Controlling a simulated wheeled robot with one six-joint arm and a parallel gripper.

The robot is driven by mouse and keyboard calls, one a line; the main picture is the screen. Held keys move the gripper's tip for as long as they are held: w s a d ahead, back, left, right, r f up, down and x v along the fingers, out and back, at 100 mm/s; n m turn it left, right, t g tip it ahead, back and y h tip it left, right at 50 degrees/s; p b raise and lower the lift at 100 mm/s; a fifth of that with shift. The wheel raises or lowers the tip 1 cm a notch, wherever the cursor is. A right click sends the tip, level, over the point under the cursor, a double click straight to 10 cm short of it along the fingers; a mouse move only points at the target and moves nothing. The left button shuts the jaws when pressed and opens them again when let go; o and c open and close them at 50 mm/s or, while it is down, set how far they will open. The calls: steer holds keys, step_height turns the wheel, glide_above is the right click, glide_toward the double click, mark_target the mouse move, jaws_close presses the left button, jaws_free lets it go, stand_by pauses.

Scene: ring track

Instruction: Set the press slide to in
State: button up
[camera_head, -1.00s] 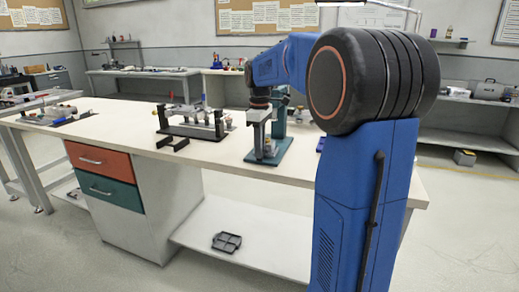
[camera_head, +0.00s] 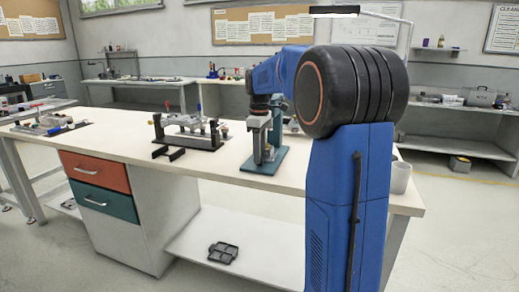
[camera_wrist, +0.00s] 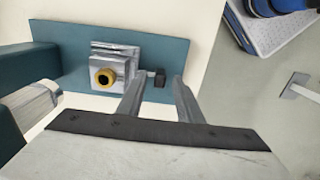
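The press has a teal base plate (camera_head: 262,167) on the long bench in the head view; my arm hides part of it. In the head view my gripper (camera_head: 259,130) hangs over the press.
A teal press frame (camera_wrist: 12,85) with a metal cylinder (camera_wrist: 36,102) stands close on the left in the wrist view. A clamp fixture (camera_head: 190,135) sits left of the press on the bench. A pale mug (camera_head: 400,177) stands right of my arm. Bench space between is clear.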

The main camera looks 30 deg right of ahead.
step_height(320, 180, up, 17)
steer(key=shift+r, duration=0.15)
stand_by(0.5)
steer(key=shift+o, duration=0.7)
